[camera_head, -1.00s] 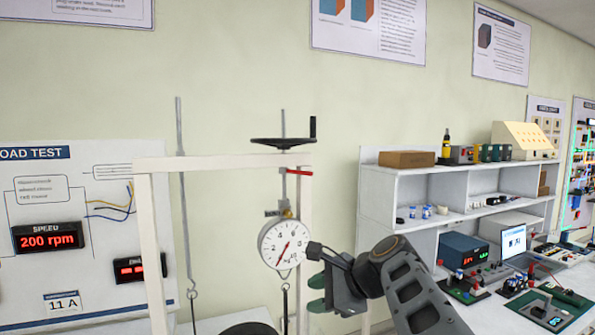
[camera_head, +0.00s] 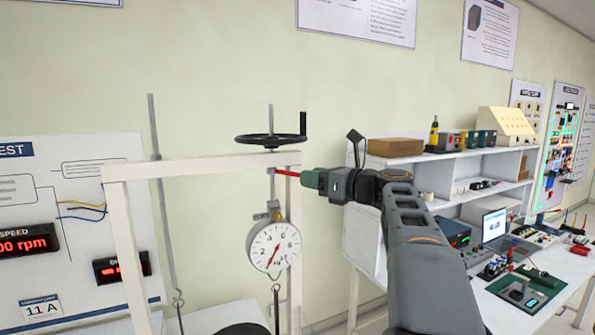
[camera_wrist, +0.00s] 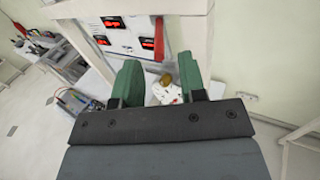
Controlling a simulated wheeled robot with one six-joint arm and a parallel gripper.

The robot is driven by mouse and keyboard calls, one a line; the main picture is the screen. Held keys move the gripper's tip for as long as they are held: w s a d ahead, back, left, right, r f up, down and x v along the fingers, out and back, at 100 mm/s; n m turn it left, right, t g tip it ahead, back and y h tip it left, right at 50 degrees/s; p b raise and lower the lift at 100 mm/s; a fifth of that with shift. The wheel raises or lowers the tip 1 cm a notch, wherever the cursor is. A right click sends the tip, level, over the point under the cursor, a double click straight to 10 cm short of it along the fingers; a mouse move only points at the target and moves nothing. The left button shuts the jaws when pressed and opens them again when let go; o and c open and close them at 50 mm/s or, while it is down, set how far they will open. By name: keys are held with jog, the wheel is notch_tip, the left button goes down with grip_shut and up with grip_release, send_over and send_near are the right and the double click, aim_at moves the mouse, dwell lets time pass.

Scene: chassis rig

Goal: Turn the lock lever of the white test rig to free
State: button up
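The white test rig (camera_head: 220,168) is a frame with a black handwheel (camera_head: 268,141) on top. Its red lock lever (camera_head: 287,173) sticks out to the right, just under the top beam. My gripper (camera_head: 311,179), with green fingers, is at the lever's right end at about its height. In the wrist view the fingers (camera_wrist: 160,62) are spread apart with a clear gap. The red lever (camera_wrist: 159,40) shows ahead in line with that gap, its near end around the fingertips. I cannot tell whether it touches a finger.
A round white dial gauge (camera_head: 274,247) hangs below the lever inside the frame. A grey rod (camera_head: 166,210) stands to its left. A white shelf unit (camera_head: 440,180) and a bench with electronics are at right, behind my arm. A panel with red displays (camera_head: 30,245) is at left.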

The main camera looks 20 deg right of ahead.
aim_at(298, 175)
jog(key=shift+p+x, duration=0.45)
jog(key=shift+x, duration=1.9)
grip_shut()
